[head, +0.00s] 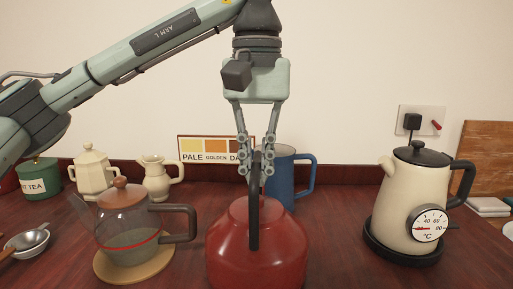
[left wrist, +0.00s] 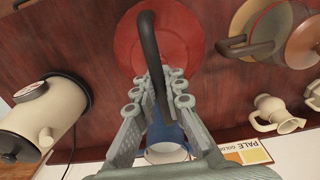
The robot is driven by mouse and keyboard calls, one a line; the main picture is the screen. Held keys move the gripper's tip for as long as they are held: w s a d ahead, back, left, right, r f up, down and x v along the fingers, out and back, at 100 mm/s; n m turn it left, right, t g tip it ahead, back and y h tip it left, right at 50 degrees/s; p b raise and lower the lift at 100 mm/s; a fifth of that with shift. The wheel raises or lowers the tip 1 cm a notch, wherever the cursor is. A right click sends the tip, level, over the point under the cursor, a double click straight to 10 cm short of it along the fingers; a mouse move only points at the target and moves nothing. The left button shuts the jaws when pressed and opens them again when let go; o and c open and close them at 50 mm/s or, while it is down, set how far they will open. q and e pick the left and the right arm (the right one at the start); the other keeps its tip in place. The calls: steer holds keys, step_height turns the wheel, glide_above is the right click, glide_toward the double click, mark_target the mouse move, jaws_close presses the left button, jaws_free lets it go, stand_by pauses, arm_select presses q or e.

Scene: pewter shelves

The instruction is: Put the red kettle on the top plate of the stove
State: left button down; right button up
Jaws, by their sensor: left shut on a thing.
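The red kettle (head: 256,249) stands at the front middle of the dark wood counter in the head view, its lower part cut off by the frame edge. Its black arched handle (head: 254,205) rises from the top. My left gripper (head: 256,172) comes down from above and is shut on that handle. In the left wrist view the kettle (left wrist: 180,45) lies beyond the fingers (left wrist: 158,85), with the handle (left wrist: 150,50) between them. I cannot tell if the kettle's base touches the counter. No stove shows in either view. My right gripper is not in view.
A glass teapot (head: 128,225) on a round wooden mat stands close left of the kettle. A blue mug (head: 284,170) is just behind it. A cream electric kettle (head: 405,205) with a dial stands right. Cream jugs (head: 157,178) and a green tin (head: 40,180) are back left.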

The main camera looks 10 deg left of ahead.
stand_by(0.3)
arm_select(q)
steer(key=c, duration=1.6)
jaws_free()
step_height(320, 180, up, 11)
steer(key=shift+o, duration=0.6)
steer(key=shift+r, duration=0.55)
steer(key=shift+f, duration=0.1)
